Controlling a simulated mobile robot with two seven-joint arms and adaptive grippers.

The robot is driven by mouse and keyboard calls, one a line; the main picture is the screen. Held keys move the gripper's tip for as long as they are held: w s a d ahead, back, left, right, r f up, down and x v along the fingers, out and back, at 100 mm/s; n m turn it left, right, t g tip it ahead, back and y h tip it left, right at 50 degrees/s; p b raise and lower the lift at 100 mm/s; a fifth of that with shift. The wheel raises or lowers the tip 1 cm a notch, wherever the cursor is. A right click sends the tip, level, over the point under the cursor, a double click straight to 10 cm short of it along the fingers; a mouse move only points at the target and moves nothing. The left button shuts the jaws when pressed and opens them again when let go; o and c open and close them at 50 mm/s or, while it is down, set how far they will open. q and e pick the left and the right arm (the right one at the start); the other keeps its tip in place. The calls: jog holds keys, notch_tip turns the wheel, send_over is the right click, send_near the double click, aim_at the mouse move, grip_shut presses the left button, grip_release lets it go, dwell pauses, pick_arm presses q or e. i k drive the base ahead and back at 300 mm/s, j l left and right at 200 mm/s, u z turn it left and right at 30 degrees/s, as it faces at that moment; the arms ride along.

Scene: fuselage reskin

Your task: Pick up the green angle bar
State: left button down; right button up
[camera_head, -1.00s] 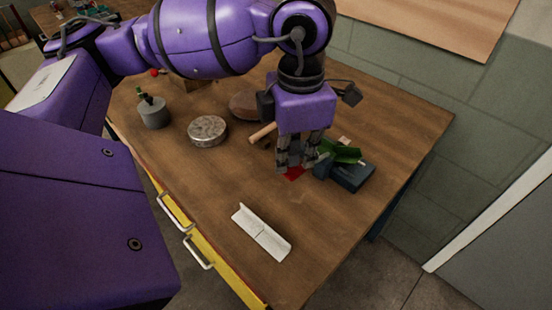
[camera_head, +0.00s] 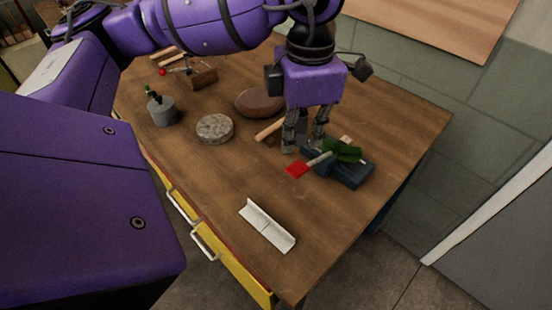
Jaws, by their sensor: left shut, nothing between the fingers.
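A dark green piece (camera_head: 343,150) lies on top of a dark blue block (camera_head: 350,174) at the right of the wooden table; I cannot tell its full shape. My left gripper (camera_head: 302,149) points down just left of the green piece, shut and with nothing held. Its fingers partly cover the things behind them. A white angle-shaped bar (camera_head: 267,226) lies near the table's front edge, apart from the gripper. My right gripper is not in view.
A red flat piece (camera_head: 297,169) with a pale handle lies by the blue block. A round grey disc (camera_head: 214,129), a brown oval object (camera_head: 260,102) and a grey pot (camera_head: 161,110) stand to the left. The table (camera_head: 340,225) is bare at front right.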

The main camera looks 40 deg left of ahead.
aim_at(329, 144)
jog(key=k, duration=1)
